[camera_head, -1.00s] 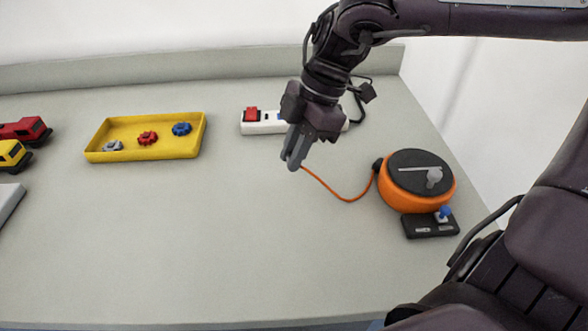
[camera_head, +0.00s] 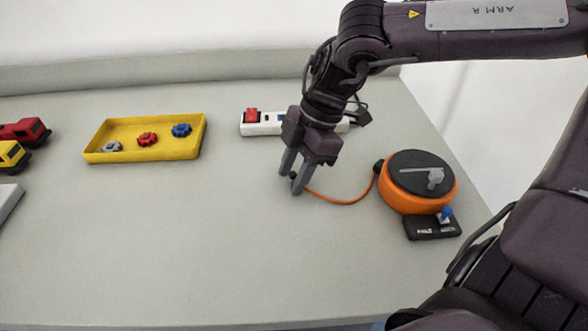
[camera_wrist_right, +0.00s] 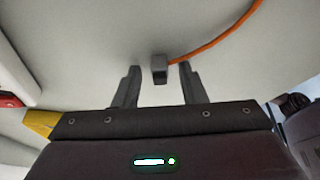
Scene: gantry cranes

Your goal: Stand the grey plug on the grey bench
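The grey plug (camera_wrist_right: 159,70) is a small dark block on the end of an orange cord. It is between the spread fingers of my right gripper (camera_head: 291,183) and clear of both in the right wrist view. In the head view the plug (camera_head: 294,175) is mostly hidden by the fingers. It seems to rest on the grey bench (camera_head: 200,240); whether it stands upright is hard to tell. My right gripper, also in the right wrist view (camera_wrist_right: 157,80), is open and low over the bench. My left gripper is not in view.
An orange reel (camera_head: 392,201) with the cord (camera_head: 345,203) and a black switch box (camera_head: 432,228) are at right. A white power strip (camera_head: 262,129) with a red plug (camera_head: 251,115) is behind. A yellow tray (camera_head: 143,156) and toy trucks (camera_head: 22,131) are left. The bench front is clear.

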